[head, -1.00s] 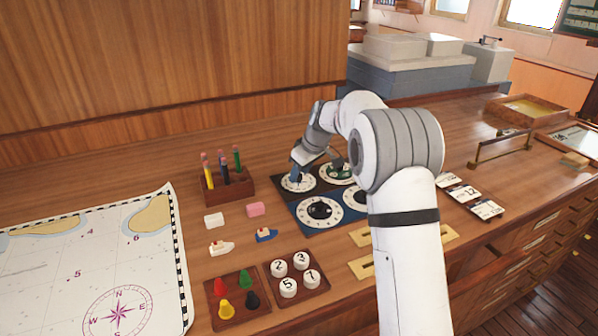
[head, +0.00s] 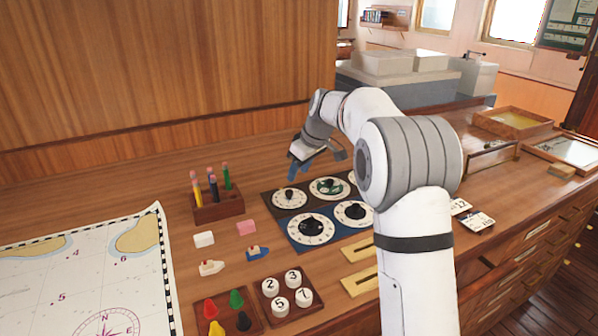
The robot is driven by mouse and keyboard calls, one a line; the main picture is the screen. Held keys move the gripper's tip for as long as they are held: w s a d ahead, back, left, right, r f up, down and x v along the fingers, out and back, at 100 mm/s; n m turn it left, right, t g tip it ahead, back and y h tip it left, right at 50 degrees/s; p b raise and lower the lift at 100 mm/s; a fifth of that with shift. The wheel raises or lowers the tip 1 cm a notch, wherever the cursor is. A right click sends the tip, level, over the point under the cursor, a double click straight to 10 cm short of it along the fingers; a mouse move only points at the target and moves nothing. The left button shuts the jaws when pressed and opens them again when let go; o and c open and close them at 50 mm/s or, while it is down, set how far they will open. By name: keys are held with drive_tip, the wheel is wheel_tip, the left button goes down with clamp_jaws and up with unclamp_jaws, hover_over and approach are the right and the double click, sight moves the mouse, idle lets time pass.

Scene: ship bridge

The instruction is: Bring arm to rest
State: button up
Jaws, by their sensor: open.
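My arm (head: 413,230) rises in front of the wooden counter and bends over to the left. My gripper (head: 297,172) is open and empty. It hangs above the back of the dial panel (head: 275,212), apart from the dials. The panel carries several white dials with black knobs; the back left dial (head: 283,203) shows just below my gripper. The front left dial (head: 310,233) is in clear view. My arm hides part of the panel's right side.
A pencil holder (head: 218,212) stands left of the panel. A chart (head: 90,265) covers the left of the counter. Small toy boats, erasers, a tray of coloured pawns (head: 228,316) and a tray of numbered discs (head: 287,299) lie in front. The counter behind the panel is clear.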

drive_tip(key=s+d+f+m+h, duration=0.1)
drive_tip(key=s+d+m, duration=0.2)
drive_tip(key=s, duration=1)
drive_tip(key=s+d+f+m+h, duration=0.1)
drive_tip(key=s+d+m, duration=0.2)
drive_tip(key=s, duration=1)
drive_tip(key=s+d+f+m+h, duration=0.1)
drive_tip(key=s+d+m, duration=0.2)
drive_tip(key=s, duration=1)
drive_tip(key=shift+s+d+f+m, duration=0.4)
drive_tip(key=shift+d, duration=0.75)
